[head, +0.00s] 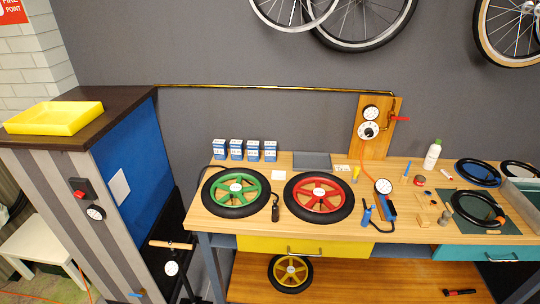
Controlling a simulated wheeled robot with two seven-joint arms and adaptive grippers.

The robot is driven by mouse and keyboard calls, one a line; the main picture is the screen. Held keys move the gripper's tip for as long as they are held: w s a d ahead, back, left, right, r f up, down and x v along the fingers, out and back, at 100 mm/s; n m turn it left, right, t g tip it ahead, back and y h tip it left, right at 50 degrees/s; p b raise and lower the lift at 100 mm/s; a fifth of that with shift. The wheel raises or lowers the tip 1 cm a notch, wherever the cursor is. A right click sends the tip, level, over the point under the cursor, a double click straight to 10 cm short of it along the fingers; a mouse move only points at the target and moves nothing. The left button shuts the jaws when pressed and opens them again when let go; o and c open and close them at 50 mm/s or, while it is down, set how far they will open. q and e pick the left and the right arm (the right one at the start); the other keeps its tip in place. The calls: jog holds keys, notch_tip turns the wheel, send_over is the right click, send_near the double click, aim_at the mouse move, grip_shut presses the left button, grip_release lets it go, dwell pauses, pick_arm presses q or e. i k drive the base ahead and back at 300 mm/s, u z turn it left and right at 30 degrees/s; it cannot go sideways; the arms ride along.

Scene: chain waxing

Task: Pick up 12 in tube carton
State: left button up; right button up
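Several small blue-and-white cartons stand upright in a row at the back left of the wooden workbench. From left to right they are the first carton (219,149), the second carton (236,150), the third carton (252,151) and the last carton (270,151). They stand slightly apart, and their print is too small to read, so I cannot tell which one is the 12 in tube carton. Neither of my grippers shows in the head view.
A green-rimmed wheel (236,206) and a red-rimmed wheel (338,212) lie in front of the cartons. A grey tray (312,169) sits to their right. A tall blue-sided cabinet (128,182) stands left of the bench. A white bottle (432,154) stands farther right.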

aim_at(219, 146)
jog(key=u, duration=0.35)
jog(key=i, duration=0.5)
jog(key=u, duration=0.95)
jog(key=i, duration=0.75)
jog(key=u, duration=0.3)
